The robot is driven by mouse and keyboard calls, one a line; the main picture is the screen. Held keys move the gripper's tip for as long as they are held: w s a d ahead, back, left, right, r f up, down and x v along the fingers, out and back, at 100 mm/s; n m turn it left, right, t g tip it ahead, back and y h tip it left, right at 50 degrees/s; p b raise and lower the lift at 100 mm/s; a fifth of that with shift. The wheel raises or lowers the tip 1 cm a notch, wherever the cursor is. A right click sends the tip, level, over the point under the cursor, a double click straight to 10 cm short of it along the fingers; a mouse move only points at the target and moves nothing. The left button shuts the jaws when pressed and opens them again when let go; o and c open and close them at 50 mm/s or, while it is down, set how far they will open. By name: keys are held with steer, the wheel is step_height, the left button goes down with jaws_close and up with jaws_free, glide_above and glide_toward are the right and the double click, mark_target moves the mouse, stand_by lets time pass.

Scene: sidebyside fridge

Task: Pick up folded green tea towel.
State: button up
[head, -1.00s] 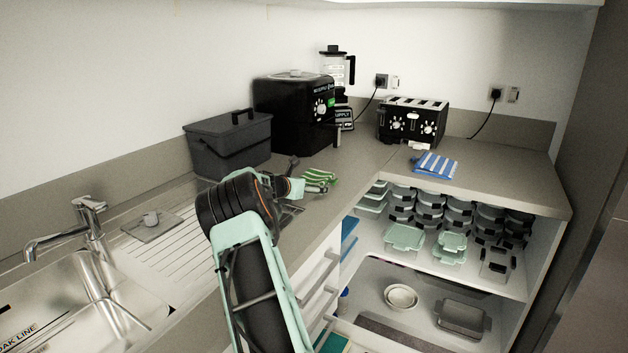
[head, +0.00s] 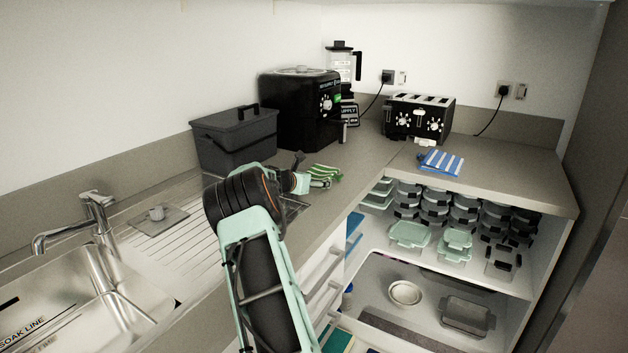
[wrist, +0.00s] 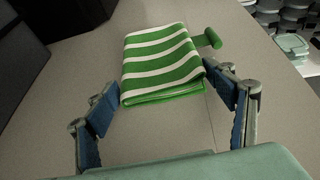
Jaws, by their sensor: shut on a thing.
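The folded green tea towel with white stripes (head: 326,171) lies on the worktop near the front edge, left of the corner. In the wrist view the towel (wrist: 162,65) sits ahead between my two blue-padded fingers. My gripper (head: 314,182) is at the towel's near side.
A small green knob-ended object (wrist: 207,40) lies at the towel's right edge. A dark lidded bin (head: 235,140) and a black appliance (head: 300,108) stand behind. A toaster (head: 418,118) and a blue striped cloth (head: 441,162) are to the right. The sink (head: 80,300) is at left.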

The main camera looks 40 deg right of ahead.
step_height(320, 180, up, 4)
steer(key=shift+f+p, duration=0.2)
steer(key=shift+p, duration=0.35)
steer(key=s+r+b, duration=0.1)
steer(key=s+r, duration=0.8)
steer(key=s, duration=0.5)
steer(key=shift+b, duration=0.4)
